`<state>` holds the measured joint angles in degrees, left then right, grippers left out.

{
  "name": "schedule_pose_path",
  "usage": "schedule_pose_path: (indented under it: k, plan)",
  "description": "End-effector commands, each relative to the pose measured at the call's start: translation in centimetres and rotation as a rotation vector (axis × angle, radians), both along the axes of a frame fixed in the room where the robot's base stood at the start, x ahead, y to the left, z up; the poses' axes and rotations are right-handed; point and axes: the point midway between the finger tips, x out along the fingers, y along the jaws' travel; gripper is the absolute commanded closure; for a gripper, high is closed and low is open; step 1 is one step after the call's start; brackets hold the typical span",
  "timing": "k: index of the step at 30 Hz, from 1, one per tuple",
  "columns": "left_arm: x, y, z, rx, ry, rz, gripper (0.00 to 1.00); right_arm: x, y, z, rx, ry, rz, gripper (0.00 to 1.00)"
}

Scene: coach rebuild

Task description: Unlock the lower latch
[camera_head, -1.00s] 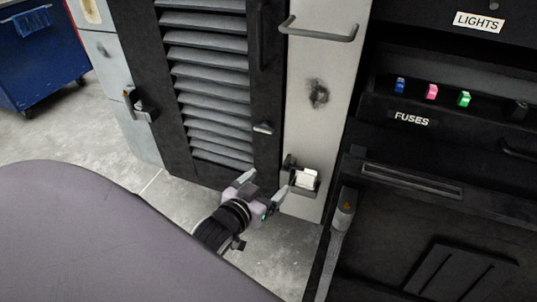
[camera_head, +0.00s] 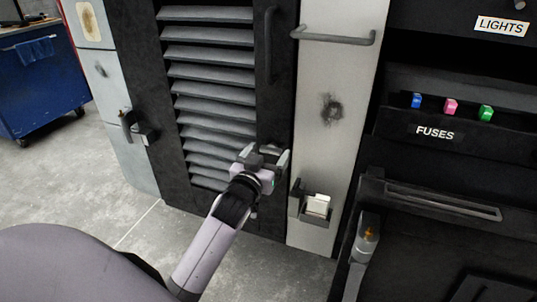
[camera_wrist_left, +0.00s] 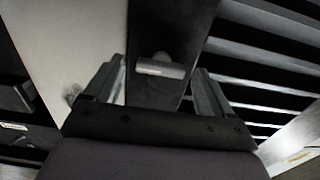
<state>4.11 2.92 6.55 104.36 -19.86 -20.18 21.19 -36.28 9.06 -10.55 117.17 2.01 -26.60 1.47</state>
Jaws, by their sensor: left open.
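The lower latch (camera_wrist_left: 162,68) is a small grey T-shaped handle on the black frame of the louvred door. In the left wrist view it shows between my two fingers, a little beyond the palm, with its bar lying across the picture. My left gripper (camera_head: 265,153) is open and empty in front of the door frame. In the head view it largely hides the latch. I cannot tell how far the fingers are from the latch. The louvred door (camera_head: 212,85) is closed. My right gripper is not in view.
A pale panel beside the door carries a bar handle (camera_head: 335,38) and a small holder with a white block (camera_head: 317,205). A fuse shelf (camera_head: 435,133) is at the right. Another latch (camera_head: 133,125) is on the left. A blue cart (camera_head: 45,90) stands far left.

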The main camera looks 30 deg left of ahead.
Motion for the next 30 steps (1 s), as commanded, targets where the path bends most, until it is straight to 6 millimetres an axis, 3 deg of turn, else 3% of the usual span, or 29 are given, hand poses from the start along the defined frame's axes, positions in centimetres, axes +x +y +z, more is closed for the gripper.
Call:
schedule_pose_path:
  k: [13,14,18,19,30]
  plan:
    - [1.11,0.29,0.02,0.0,0.0,0.0,0.16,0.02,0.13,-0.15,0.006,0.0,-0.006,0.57]
    - [1.11,0.29,0.02,0.0,0.0,0.0,0.19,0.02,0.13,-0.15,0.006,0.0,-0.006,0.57]
    - [1.1,0.29,0.01,0.0,0.0,0.0,0.65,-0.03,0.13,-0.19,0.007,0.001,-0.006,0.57]
    - [1.09,0.28,0.02,0.0,0.0,0.0,0.72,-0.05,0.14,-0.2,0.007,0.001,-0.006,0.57]
    - [1.09,0.26,0.1,0.044,0.012,0.0,0.72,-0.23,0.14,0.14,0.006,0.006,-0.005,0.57]
